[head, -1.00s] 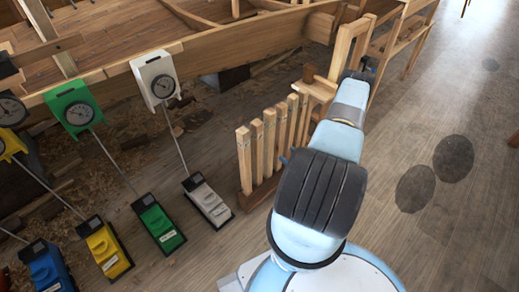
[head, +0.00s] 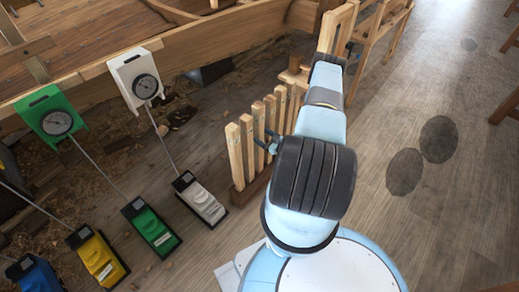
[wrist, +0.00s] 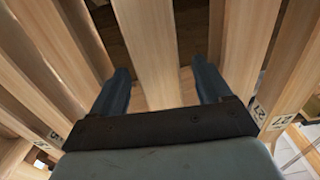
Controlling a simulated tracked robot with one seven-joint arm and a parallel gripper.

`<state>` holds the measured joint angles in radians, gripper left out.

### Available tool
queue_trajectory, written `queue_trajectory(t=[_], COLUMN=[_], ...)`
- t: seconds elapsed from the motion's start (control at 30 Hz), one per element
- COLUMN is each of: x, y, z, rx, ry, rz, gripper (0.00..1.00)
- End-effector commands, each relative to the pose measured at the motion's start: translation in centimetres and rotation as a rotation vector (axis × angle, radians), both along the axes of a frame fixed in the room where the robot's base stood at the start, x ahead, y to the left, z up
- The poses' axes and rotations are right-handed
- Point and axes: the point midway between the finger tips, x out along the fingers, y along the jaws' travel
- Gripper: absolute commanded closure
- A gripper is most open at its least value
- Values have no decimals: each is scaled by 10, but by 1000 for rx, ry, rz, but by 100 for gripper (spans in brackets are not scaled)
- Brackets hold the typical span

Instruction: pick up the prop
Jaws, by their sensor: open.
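Several upright wooden props (head: 246,145) stand in a row in a low wooden rack (head: 252,190), left of my arm in the head view. In the wrist view, one pale prop (wrist: 150,45) stands between the two dark blue fingers of my gripper (wrist: 163,88), which are apart with gaps beside the wood. Its lower part is hidden behind the gripper's dark palm bar. In the head view, a small blue part of my gripper (head: 268,143) shows against the props; my arm hides the rest.
Other props flank the fingers closely on both sides (wrist: 55,50) (wrist: 250,45). Left of the rack stand gauges on rods with white (head: 203,201), green (head: 152,228), yellow and blue bases. A wooden hull edge (head: 220,38) runs behind.

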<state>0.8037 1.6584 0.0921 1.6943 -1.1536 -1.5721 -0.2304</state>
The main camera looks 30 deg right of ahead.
Motion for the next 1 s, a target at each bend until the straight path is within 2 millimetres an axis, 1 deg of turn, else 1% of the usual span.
queue_trajectory(t=[0.17, 0.43, 0.53, 0.7, 0.77, 1.0], x=[11, 44, 49, 49, 49, 49], y=[4, 14, 16, 16, 16, 15], z=[0, -1, -1, -1, -1, -1], rx=[0, -1, -1, 0, 0, 0], ry=[0, 0, 0, 0, 0, 0], rz=[1, 0, 0, -1, -1, -1], gripper=[22, 22, 22, 22, 27, 50])
